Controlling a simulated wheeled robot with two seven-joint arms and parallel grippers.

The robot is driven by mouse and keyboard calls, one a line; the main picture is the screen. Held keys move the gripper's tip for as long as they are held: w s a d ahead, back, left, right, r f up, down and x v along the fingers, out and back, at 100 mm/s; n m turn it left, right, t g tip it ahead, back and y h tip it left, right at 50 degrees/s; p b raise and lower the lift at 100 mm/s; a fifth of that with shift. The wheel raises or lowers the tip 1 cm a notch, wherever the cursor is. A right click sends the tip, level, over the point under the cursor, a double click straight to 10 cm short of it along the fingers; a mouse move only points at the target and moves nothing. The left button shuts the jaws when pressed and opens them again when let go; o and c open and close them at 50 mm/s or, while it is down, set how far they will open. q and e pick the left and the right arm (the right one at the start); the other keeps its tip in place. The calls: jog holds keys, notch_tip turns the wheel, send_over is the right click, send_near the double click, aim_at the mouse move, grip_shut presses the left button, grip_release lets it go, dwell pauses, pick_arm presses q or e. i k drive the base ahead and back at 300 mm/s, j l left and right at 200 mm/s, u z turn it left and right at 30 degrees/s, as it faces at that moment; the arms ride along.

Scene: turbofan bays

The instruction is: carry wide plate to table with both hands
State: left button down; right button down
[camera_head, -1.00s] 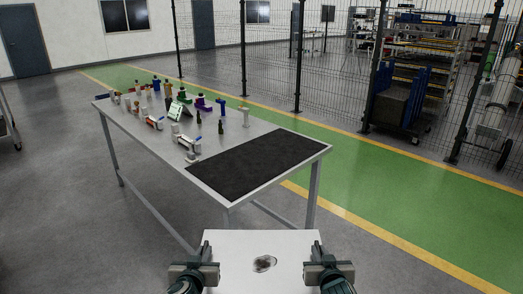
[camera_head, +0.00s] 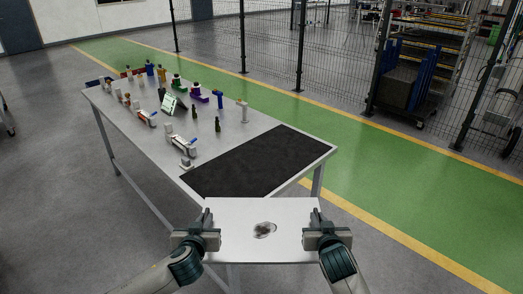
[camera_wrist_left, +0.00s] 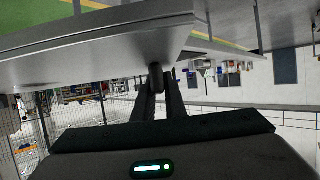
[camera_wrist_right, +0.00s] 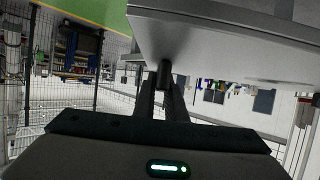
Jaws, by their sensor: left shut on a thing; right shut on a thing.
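The wide plate (camera_head: 262,244) is a flat pale sheet with a dark smudge in its middle. My left gripper (camera_head: 207,229) is shut on its left edge and my right gripper (camera_head: 315,228) is shut on its right edge. The plate looks about level. Its far edge is close to the near corner of the table (camera_head: 246,203), and I cannot tell its height above the tabletop. The plate's edge also fills the top of the left wrist view (camera_wrist_left: 100,50) and of the right wrist view (camera_wrist_right: 230,48).
A black mat (camera_head: 258,162) covers the table's near end and is bare. Several small fixtures and coloured parts, with a green-screened device (camera_head: 173,104), stand on the far half. A wire fence (camera_head: 270,45) runs behind a green floor lane (camera_head: 375,170).

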aim_at(262, 161)
jog(key=i, duration=1.45)
